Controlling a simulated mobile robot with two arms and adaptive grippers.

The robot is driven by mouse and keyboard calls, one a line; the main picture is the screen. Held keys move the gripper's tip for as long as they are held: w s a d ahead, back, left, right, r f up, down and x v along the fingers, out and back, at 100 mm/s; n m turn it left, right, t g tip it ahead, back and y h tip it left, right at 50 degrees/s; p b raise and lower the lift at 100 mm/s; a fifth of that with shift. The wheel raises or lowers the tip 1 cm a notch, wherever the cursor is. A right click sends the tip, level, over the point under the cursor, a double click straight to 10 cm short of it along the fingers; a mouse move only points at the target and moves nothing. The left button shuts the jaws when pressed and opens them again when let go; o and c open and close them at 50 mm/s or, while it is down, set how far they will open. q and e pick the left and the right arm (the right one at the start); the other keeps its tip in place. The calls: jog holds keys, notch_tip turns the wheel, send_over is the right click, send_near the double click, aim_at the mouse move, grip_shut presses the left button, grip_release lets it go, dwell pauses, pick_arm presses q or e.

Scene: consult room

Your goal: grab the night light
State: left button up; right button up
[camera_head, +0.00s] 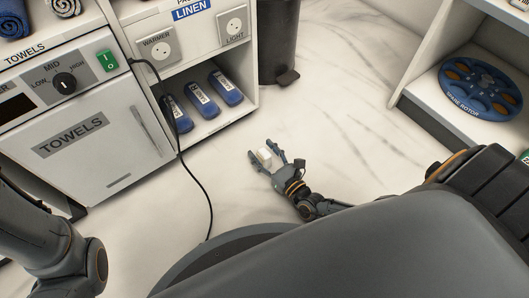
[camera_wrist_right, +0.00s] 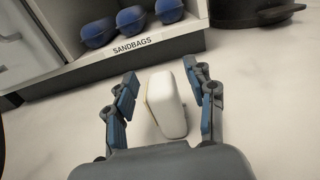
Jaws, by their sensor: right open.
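The night light (camera_wrist_right: 167,104) is a small white rounded block with a yellowish edge, seen between the fingers in the right wrist view. In the head view the night light (camera_head: 264,157) shows small and white above the floor area. My right gripper (camera_head: 267,155) is open around it, with one finger on each side; it also shows in the right wrist view (camera_wrist_right: 160,95). A gap shows on the left side; on the right the finger is close, and I cannot tell if it touches. My left arm shows at the lower left, but its gripper is out of view.
A white cabinet with a sandbags shelf (camera_wrist_right: 150,47) stands just beyond my right gripper. A dark bin (camera_head: 279,40) with a pedal is at the back. A black cord (camera_head: 196,178) hangs to the floor. A shelf with a blue rotor (camera_head: 480,88) is at right. Marble floor (camera_head: 345,110) lies clear between.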

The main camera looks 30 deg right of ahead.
jog(key=w, duration=0.1)
jog(key=w+b, duration=0.1)
jog(key=w, duration=0.1)
jog(key=shift+w+a+f, duration=0.15)
jog(key=shift+w+a, duration=0.05)
jog(key=shift+w, duration=0.05)
grip_shut()
dwell(0.5)
